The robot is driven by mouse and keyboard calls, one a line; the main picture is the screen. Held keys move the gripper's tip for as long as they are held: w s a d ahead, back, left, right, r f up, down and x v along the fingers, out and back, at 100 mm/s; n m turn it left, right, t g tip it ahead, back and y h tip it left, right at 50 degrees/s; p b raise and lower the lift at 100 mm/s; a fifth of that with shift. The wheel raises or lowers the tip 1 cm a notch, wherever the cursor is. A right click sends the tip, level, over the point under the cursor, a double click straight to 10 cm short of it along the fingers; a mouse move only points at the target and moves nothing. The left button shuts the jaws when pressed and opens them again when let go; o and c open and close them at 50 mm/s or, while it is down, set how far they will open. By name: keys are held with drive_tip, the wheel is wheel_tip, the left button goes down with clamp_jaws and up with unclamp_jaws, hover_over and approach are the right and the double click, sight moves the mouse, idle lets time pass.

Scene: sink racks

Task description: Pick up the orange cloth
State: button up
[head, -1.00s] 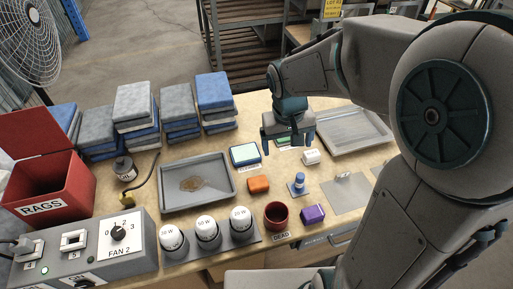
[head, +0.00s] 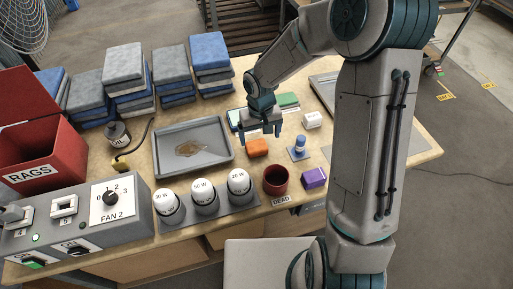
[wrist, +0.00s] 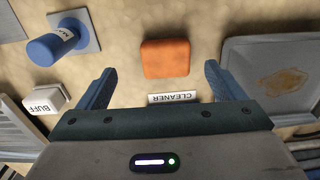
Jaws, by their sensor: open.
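The orange cloth (head: 257,147) is a small folded block lying flat on the wooden workbench, just right of the grey tray. In the wrist view the orange cloth (wrist: 165,58) lies ahead of the fingertips, roughly centred between them. My gripper (head: 263,132) is above the bench, just behind the cloth. The wrist view shows my gripper (wrist: 160,82) with its fingers wide apart and nothing between them. The cloth is apart from both fingers.
A grey tray (head: 163,137) with a brown stain lies left of the cloth. A red cup (head: 276,180) and purple block (head: 314,177) sit in front. A white BUFF block (head: 312,119) lies behind right.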

sight(257, 147)
drive_tip(key=shift+w+a+f, duration=0.1)
drive_tip(key=shift+a+f, duration=0.05)
drive_tip(key=shift+f, duration=0.8)
drive_tip(key=shift+w+a+f, duration=0.1)
drive_tip(key=shift+a+f, duration=0.05)
drive_tip(key=shift+f, duration=0.85)
drive_tip(key=shift+a+f, duration=0.15)
drive_tip(key=shift+f, duration=0.8)
drive_tip(key=c, duration=1.1)
